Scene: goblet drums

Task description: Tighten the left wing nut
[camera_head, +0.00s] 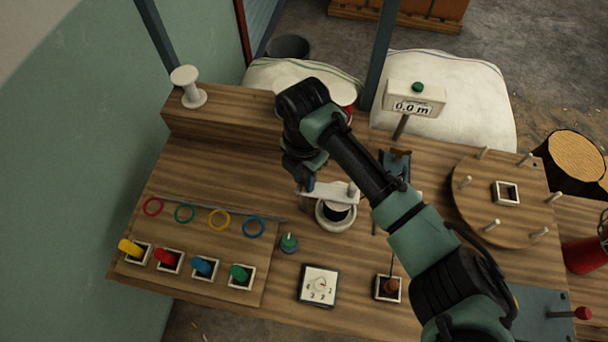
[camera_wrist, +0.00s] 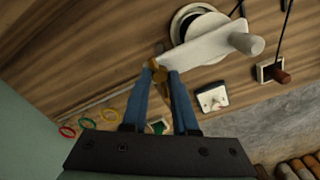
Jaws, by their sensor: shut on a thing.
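A brass wing nut (camera_wrist: 159,74) sits at the left end of a white bar in the wrist view. My gripper (camera_wrist: 162,80) has its two blue fingers closed around it, one on each side. The white bar (camera_wrist: 205,46) runs to a pale upright peg (camera_wrist: 247,43) at its other end. The bar lies across a round white ring with a dark centre (camera_wrist: 190,20). In the head view the bar (camera_head: 325,190) and ring (camera_head: 335,222) are mid-bench, with my gripper (camera_head: 301,184) at the bar's left end. The wing nut is hidden there by my gripper.
A dial plate (camera_head: 318,285) and a green-topped knob (camera_head: 289,242) are in front. Coloured pegs (camera_head: 202,267) and rings (camera_head: 186,213) lie left. A pegged wooden disc (camera_head: 475,205) is right. A white spool (camera_head: 187,88) stands on the raised ledge. Bare bench (camera_head: 215,165) lies left of my gripper.

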